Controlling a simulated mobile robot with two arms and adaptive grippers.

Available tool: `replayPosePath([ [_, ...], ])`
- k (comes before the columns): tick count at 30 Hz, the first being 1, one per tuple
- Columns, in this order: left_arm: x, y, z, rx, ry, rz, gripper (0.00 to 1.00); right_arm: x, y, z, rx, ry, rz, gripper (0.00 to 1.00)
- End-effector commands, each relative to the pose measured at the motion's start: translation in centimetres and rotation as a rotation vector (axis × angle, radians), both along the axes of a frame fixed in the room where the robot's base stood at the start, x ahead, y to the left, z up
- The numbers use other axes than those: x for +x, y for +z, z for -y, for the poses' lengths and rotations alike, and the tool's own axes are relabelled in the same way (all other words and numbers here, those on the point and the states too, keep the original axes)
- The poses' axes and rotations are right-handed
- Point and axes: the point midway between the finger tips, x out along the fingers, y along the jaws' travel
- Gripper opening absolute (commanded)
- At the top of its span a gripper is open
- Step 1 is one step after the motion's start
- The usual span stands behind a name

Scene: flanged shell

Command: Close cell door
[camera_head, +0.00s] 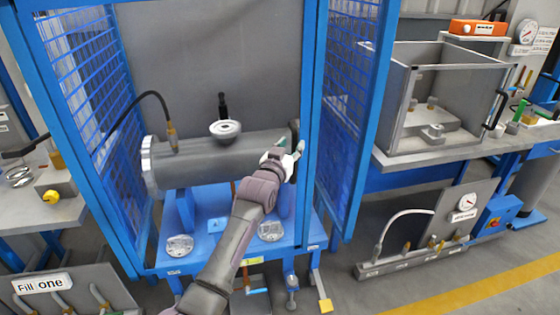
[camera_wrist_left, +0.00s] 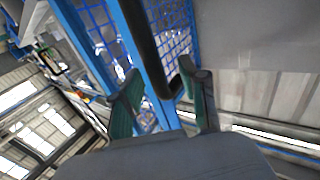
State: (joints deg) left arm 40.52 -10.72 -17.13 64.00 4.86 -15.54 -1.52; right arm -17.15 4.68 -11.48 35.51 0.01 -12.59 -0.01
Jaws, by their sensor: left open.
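The cell has a blue frame and blue mesh panels. A blue mesh panel (camera_head: 347,110) stands at the right of its front opening; I cannot tell for sure whether this is the door. A black bar handle (camera_wrist_left: 148,45) runs along a blue post (camera_wrist_left: 138,50) in the left wrist view. My left gripper (camera_head: 290,150) is at the cell's right front post. It also shows in the left wrist view (camera_wrist_left: 163,98), open, with the handle's bent lower end between its green-padded fingers. Contact is not clear. My right gripper is out of view.
A grey flanged cylinder (camera_head: 215,160) lies inside the cell on a blue stand, with a black hose at its left. To the right, a workbench holds an open grey box (camera_head: 440,95). A panel with a gauge (camera_head: 455,215) stands on the floor below.

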Motion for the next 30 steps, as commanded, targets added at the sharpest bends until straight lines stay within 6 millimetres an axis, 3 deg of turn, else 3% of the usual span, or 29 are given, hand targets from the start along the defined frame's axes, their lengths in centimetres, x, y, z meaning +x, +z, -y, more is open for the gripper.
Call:
replayPosePath([
  [9,-5.2,0.0,-2.1,0.0,0.001,0.001,0.43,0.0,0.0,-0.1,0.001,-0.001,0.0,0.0],
  [15,-7.5,0.0,-3.0,0.001,0.001,0.0,0.43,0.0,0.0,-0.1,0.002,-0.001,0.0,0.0],
  [30,-8.3,-0.2,-3.3,0.002,0.001,-0.002,0.43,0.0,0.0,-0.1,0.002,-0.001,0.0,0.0],
])
